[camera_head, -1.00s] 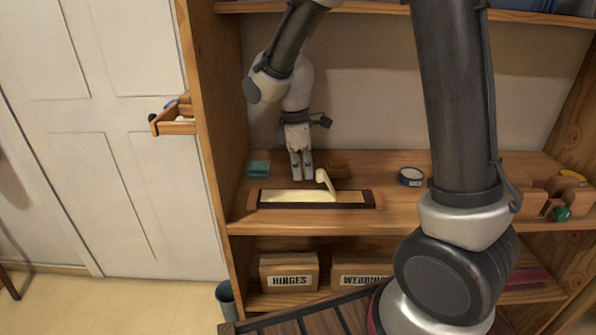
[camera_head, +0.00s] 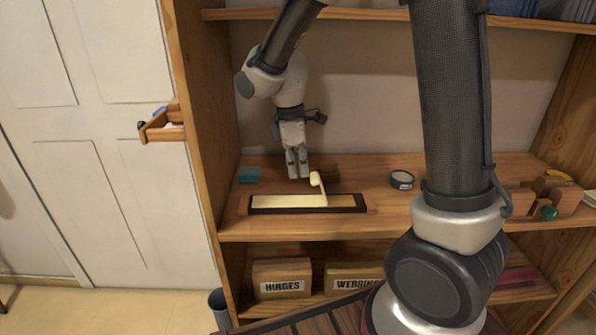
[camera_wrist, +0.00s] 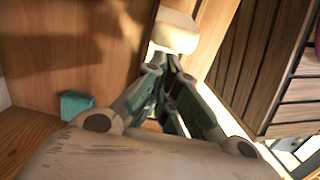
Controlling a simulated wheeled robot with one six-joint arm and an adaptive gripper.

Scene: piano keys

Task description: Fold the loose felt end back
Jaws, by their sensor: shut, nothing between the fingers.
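A cream felt strip (camera_head: 285,201) lies in a dark-edged tray (camera_head: 252,209) on the shelf. Its loose end (camera_head: 317,181) stands up from the right part of the strip, with a curled top. My gripper (camera_head: 298,176) points down just behind the tray, left of the raised end. Its fingers are together and hold nothing. In the wrist view the pale felt end (camera_wrist: 176,33) shows just beyond my fingertips (camera_wrist: 168,62). I cannot tell whether they touch it.
A teal block (camera_head: 249,175) lies left on the shelf and a tape roll (camera_head: 401,180) lies right. A brown block (camera_head: 327,172) sits behind the felt end. Boxes labelled HINGES (camera_head: 282,279) and WEBBING (camera_head: 351,277) stand below. The shelf's left upright (camera_head: 198,130) is close.

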